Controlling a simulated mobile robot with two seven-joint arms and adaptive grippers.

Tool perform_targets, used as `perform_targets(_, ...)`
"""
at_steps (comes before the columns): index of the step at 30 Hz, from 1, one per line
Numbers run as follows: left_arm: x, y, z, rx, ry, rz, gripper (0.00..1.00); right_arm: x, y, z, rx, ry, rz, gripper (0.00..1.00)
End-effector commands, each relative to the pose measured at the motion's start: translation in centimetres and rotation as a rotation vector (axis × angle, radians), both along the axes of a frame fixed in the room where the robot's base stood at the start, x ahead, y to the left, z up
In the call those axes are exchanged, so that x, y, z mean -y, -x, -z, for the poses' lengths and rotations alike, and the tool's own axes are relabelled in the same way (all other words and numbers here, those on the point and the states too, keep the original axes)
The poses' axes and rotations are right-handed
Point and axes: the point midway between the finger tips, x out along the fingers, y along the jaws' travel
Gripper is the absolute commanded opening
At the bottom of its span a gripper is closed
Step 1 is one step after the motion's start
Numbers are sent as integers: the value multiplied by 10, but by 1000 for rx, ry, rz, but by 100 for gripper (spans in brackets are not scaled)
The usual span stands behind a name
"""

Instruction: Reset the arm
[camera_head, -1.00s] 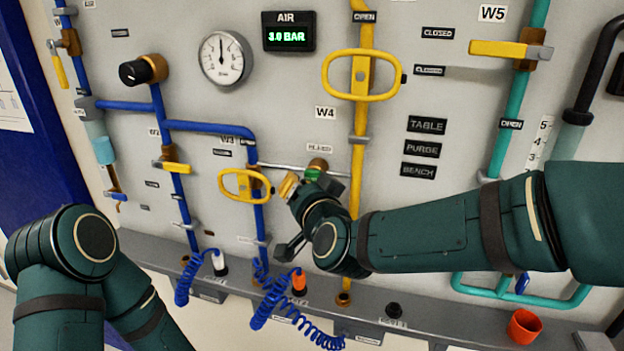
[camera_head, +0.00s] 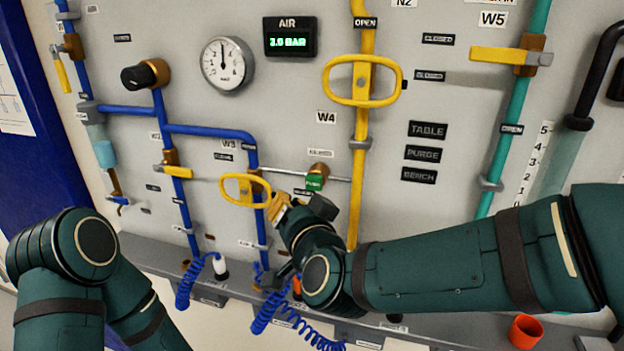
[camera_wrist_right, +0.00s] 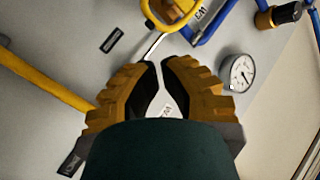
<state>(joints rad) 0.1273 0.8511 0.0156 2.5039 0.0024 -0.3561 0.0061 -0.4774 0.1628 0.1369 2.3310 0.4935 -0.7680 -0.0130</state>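My right arm comes in from the right, and its gripper (camera_head: 280,205) is in front of the panel, just right of and below the small yellow oval handle (camera_head: 245,189). In the right wrist view its two brown ribbed fingers (camera_wrist_right: 160,66) have a narrow gap between them. Panel shows through the gap and nothing is held. A green push button (camera_head: 315,181) on a brass fitting sits above and right of the gripper, apart from it. My left arm shows folded at the lower left; its gripper is out of frame.
A large yellow oval handle (camera_head: 362,81) and a yellow lever (camera_head: 497,54) stick out from the panel. A gauge (camera_head: 227,65) and the AIR display (camera_head: 290,38) are above. Blue coiled hoses (camera_head: 268,312) hang at the ledge; an orange cup (camera_head: 525,331) stands at right.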

Motion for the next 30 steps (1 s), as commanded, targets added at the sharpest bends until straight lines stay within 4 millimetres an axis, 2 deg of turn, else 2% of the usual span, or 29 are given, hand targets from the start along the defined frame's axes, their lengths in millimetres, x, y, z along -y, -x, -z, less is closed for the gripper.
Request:
perform_targets(2, 0, 3, 0, -7, 2, 5, 100, 2, -3, 11, -20, 13, 0, 0)
perform_targets(5, 0, 2, 0, -5, 1, 4, 100, 9, -10, 49, -91, 61, -9, 0)
perform_targets(8, 0, 2, 0, -5, 2, 3, 100, 21, -16, 109, -207, 129, -27, 0)
perform_targets(9, 0, 2, 0, -5, 2, 3, 100, 28, -16, 137, -264, 157, -36, 0)
perform_targets(13, 0, 2, 0, -5, 2, 3, 100, 51, -3, 223, -453, 233, -76, 0)
perform_targets(17, 0, 2, 0, -5, 1, 4, 100, 76, 27, 305, -654, 286, -128, 0)
perform_targets(18, 0, 2, 0, -5, 1, 4, 100, 83, 40, 328, -718, 296, -146, 0)
perform_targets(21, 0, 2, 0, -5, 1, 4, 100, 99, 77, 379, -870, 311, -196, 0)
perform_targets(25, 0, 2, 0, -5, 1, 4, 100, 112, 123, 423, -1028, 311, -256, 0)
perform_targets(27, 0, 2, 0, -5, 1, 4, 100, 117, 142, 438, -1086, 306, -282, 0)
perform_targets(30, 0, 2, 0, -5, 1, 4, 100, 120, 159, 449, -1137, 301, -305, 0)
